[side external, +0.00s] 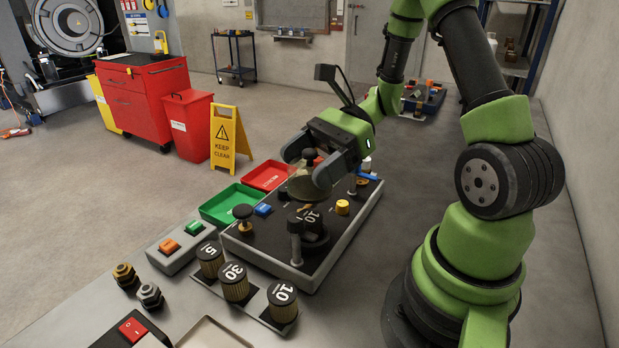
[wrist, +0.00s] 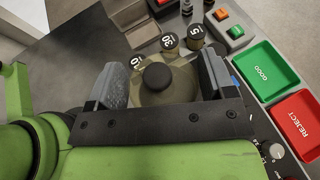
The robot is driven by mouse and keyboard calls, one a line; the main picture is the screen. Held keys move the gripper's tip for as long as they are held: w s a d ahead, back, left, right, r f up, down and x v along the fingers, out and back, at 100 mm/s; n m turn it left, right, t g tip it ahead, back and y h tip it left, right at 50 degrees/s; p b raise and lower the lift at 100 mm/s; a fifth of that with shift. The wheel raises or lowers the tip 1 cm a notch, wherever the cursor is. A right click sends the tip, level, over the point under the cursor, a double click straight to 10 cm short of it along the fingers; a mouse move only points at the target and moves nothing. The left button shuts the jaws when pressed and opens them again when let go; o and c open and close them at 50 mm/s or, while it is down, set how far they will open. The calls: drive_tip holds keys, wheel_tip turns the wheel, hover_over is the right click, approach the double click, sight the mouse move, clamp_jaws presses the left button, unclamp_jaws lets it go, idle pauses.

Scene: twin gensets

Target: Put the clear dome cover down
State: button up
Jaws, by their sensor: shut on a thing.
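The clear dome cover (side external: 303,190) is a smoky see-through dome with a black knob on top. My gripper (side external: 311,163) is shut on it, one finger on each side. In the wrist view the dome (wrist: 180,84) sits between the two grey fingers (wrist: 163,80), its black knob in the middle. The dome is over the black-topped control panel (side external: 262,247); I cannot tell whether its rim touches the panel. The fingers hide part of the dome and the panel behind it.
The panel carries a black knob (side external: 242,212), a yellow knob (side external: 342,207) and upright posts. Green (side external: 222,216) and red (side external: 257,186) trays lie along its far-left side. Knurled weights marked 5, 30 (side external: 234,282) and 10 stand in front, near a two-button box (side external: 178,251).

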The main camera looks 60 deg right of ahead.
drive_tip(key=shift+w+r, duration=0.15)
drive_tip(key=shift+r, duration=0.2)
drive_tip(key=w+d+f+m+t+h, duration=0.1)
drive_tip(key=w+f+m+t+h, duration=0.15)
drive_tip(key=w, duration=0.85)
drive_tip(key=w+d+f+m+t+h, duration=0.1)
drive_tip(key=w+d+f+m+t, duration=0.15)
drive_tip(key=w, duration=0.85)
drive_tip(key=shift+n+g+y, duration=0.25)
drive_tip(key=shift+n+g, duration=0.05)
drive_tip(key=shift+g, duration=0.1)
drive_tip(key=f, duration=0.9)
drive_tip(key=shift+s+a+f, duration=0.1)
drive_tip(key=shift+a+f, duration=0.15)
drive_tip(key=shift+f, duration=0.05)
